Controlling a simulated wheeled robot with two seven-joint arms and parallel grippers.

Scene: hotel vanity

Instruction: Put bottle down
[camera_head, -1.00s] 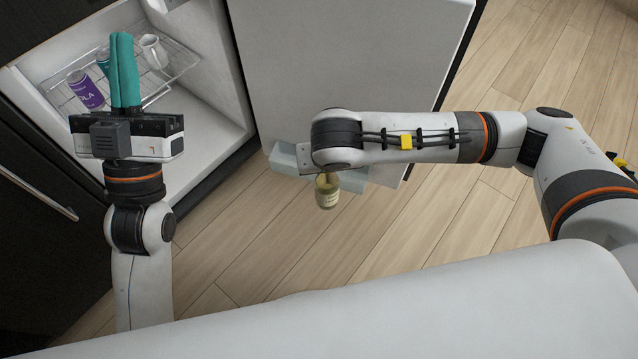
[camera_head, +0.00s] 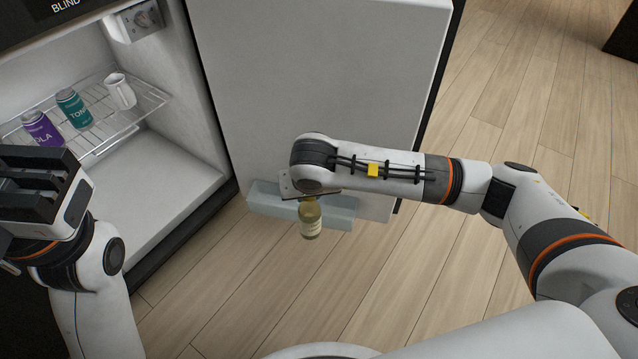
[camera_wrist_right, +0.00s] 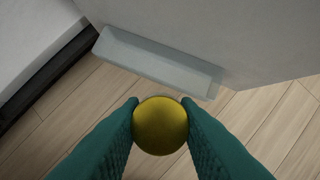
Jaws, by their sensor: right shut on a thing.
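A small bottle (camera_head: 310,219) with a pale label hangs below my right wrist in the head view, in front of the open fridge door's shelf. In the right wrist view its round gold cap (camera_wrist_right: 160,125) sits between the two teal fingers of my right gripper (camera_wrist_right: 160,128), which is shut on it. The bottle is clear of the floor. My left gripper (camera_head: 40,185) is at the left edge in the head view. Its fingers are hidden, so I cannot see how they stand.
The fridge door (camera_head: 320,80) stands open, with a pale door shelf (camera_head: 262,200) at its bottom. Inside the fridge, a wire rack (camera_head: 140,105) holds a purple can (camera_head: 40,130), a teal can (camera_head: 73,107) and a white mug (camera_head: 120,91). The fridge floor (camera_head: 165,190) looks clear.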

